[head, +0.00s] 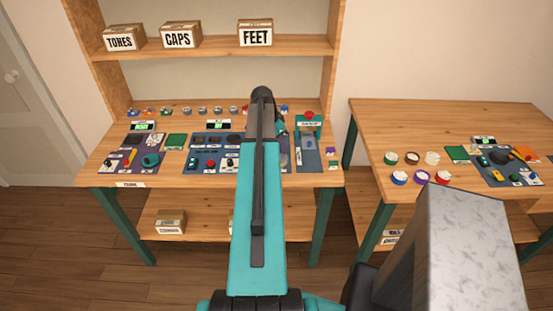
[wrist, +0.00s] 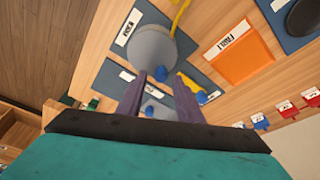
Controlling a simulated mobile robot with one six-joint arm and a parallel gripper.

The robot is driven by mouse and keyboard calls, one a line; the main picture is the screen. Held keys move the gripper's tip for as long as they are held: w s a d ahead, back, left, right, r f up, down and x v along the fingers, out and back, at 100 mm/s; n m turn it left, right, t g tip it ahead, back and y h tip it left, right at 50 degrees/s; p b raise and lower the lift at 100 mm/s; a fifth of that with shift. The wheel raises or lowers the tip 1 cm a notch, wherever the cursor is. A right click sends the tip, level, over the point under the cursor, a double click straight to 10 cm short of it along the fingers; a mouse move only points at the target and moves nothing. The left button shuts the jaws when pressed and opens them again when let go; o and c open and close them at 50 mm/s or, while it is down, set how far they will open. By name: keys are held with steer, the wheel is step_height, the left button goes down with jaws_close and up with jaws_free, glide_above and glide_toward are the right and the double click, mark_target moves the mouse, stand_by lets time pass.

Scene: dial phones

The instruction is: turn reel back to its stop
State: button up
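In the wrist view a grey round disc (wrist: 152,48), possibly the reel, lies on a blue-grey mat beside a white label whose word I cannot read surely. A yellow cord or strip runs up from its far side. My gripper (wrist: 158,80) is open, its two dark purple-grey fingers apart just below the disc. Small blue parts (wrist: 149,110) show between and beside the fingers, with a yellow piece at the right finger. I cannot tell whether a finger touches anything. In the head view my arm hides the gripper and the mat under it.
An orange tray (wrist: 238,55) with a white label lies right of the disc. Several small red and blue labelled pieces (wrist: 283,107) stand further right. In the head view the left bench (head: 112,165) holds crowded mats; a second bench (head: 445,115) stands right, with several coloured round pots.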

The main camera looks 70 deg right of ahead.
steer(key=shift+f, duration=0.45)
steer(key=shift+r, duration=0.2)
stand_by(0.4)
steer(key=c, duration=0.6)
